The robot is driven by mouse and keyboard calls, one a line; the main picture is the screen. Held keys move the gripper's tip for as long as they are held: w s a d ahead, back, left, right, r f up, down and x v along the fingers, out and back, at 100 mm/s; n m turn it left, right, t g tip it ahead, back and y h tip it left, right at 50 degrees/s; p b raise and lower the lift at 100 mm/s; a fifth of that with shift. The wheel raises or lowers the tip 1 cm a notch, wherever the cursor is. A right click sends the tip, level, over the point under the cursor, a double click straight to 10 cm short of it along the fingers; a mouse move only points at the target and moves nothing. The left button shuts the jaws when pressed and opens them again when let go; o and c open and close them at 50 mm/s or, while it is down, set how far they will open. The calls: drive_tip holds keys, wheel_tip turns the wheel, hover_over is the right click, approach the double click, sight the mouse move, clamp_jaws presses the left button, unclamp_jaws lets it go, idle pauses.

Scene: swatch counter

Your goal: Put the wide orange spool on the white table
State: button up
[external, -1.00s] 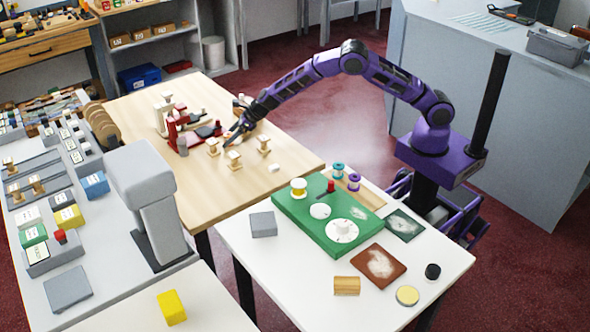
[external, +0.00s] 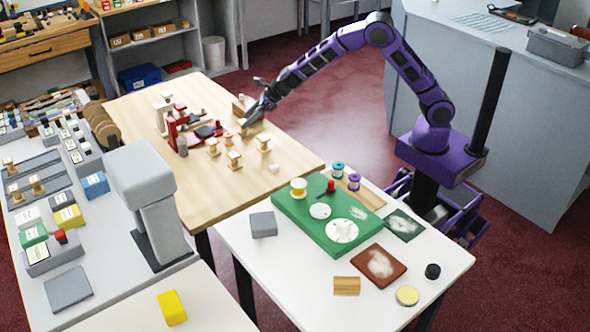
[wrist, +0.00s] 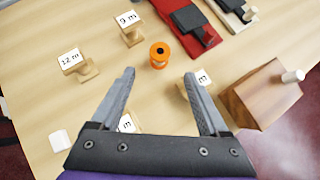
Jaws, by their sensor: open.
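An orange spool (wrist: 159,55) with a dark centre hole stands on the wooden table (wrist: 60,110). In the external view it is a small orange spot (external: 228,136) near the red device. My gripper (wrist: 158,76) is open and empty, its fingers spread above the table. In the wrist view the spool appears just beyond the gap between the fingertips, apart from both. In the external view my gripper (external: 253,105) is over the far right part of the wooden table. The white table (external: 285,290) stands in front, bearing a green board.
Labelled wooden stands (wrist: 78,65) surround the spool; two are partly hidden by my fingers. A wooden block with a white peg (wrist: 262,95) is to the right, a red device (wrist: 190,25) beyond. The green board (external: 290,215) holds several items; the white table's front left is clear.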

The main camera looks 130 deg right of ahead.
drive_tip(key=shift+o, duration=0.3)
drive_tip(key=shift+s+a+r, duration=0.15)
drive_tip(key=shift+s+r, duration=0.05)
